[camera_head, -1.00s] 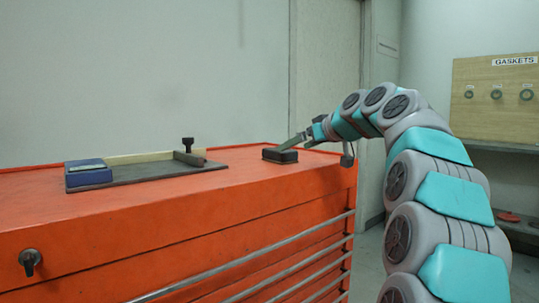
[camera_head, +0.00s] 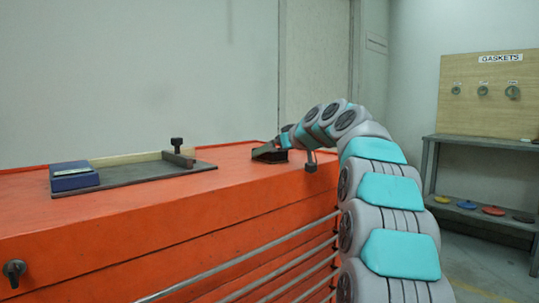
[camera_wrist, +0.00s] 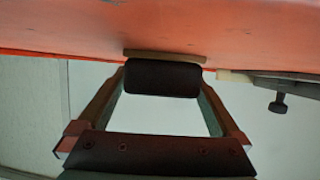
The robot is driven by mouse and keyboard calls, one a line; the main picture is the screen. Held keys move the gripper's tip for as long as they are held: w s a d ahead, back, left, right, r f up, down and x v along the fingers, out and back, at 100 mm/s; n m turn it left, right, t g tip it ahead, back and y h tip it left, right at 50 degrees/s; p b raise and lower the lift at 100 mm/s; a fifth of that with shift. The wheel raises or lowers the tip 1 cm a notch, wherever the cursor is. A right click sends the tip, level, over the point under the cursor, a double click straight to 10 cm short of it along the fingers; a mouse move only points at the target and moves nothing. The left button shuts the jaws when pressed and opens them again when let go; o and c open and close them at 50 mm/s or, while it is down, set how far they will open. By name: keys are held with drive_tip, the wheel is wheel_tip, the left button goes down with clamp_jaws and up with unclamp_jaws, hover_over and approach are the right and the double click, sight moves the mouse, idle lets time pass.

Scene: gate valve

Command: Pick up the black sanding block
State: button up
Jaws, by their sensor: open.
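The black sanding block (camera_head: 265,155) lies on the orange cabinet top near its right end. In the wrist view the dark block (camera_wrist: 163,79) shows with a tan strip along one side, against the orange surface. My gripper (camera_head: 277,147) is down at the block and partly hides it in the head view. In the wrist view my gripper is open, with one finger on each side of the block. Small gaps seem to show beside the block; contact is hard to tell.
A dark tray (camera_head: 140,173) with a pale back edge stands left on the orange cabinet (camera_head: 150,232), with a blue box (camera_head: 74,178) and a black knob (camera_head: 176,142). A wall rises close behind. A gasket board (camera_head: 485,95) and shelf (camera_head: 480,212) stand right.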

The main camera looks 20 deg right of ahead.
drive_tip(key=c, duration=1.4)
drive_tip(key=shift+o, duration=0.2)
drive_tip(key=shift+r, duration=0.1)
drive_tip(key=shift+r, duration=1.65)
drive_tip(key=s+r+b, duration=0.1)
drive_tip(key=s+b, duration=0.2)
drive_tip(key=s, duration=1.3)
drive_tip(key=shift+a+r, duration=0.3)
drive_tip(key=shift+a, duration=0.05)
